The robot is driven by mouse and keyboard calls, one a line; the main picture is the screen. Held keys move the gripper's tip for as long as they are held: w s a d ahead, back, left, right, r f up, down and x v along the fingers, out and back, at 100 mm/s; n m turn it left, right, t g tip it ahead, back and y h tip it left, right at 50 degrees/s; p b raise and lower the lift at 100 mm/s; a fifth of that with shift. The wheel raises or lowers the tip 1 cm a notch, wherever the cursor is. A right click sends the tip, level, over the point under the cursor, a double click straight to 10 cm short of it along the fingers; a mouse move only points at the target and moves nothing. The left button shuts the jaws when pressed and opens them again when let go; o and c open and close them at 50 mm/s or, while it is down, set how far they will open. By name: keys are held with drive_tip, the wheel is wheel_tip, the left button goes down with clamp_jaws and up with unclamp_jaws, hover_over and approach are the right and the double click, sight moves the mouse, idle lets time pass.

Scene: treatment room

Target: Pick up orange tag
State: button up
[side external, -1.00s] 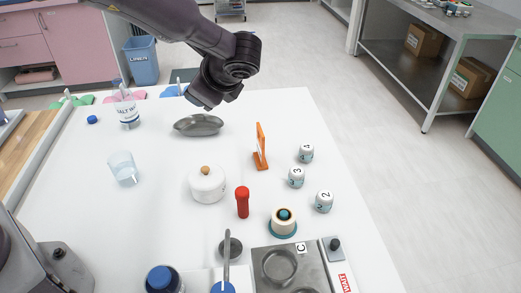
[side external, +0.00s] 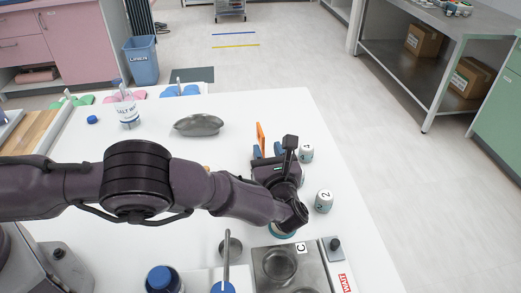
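The orange tag (side external: 260,135) stands upright on the white table, right of its middle; only its upper part shows in the side external view. My gripper (side external: 268,151) is low at the tag, pointing toward the far side of the table. Its two blue fingertips are apart, one on each side of the tag's lower part as seen here. I cannot tell whether either finger touches it. The tag's base is hidden behind my gripper.
White jars marked with numbers (side external: 324,201) stand close to the right of my gripper. A grey metal dish (side external: 198,125) lies behind left. A hotplate (side external: 281,266) is in front. My arm hides the pot and red bottle area.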

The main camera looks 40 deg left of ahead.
sight(258, 123)
drive_tip(key=x, duration=0.8)
drive_tip(key=shift+w+a+r, duration=0.1)
drive_tip(key=shift+w+r, duration=0.05)
drive_tip(key=shift+r, duration=0.05)
clamp_jaws()
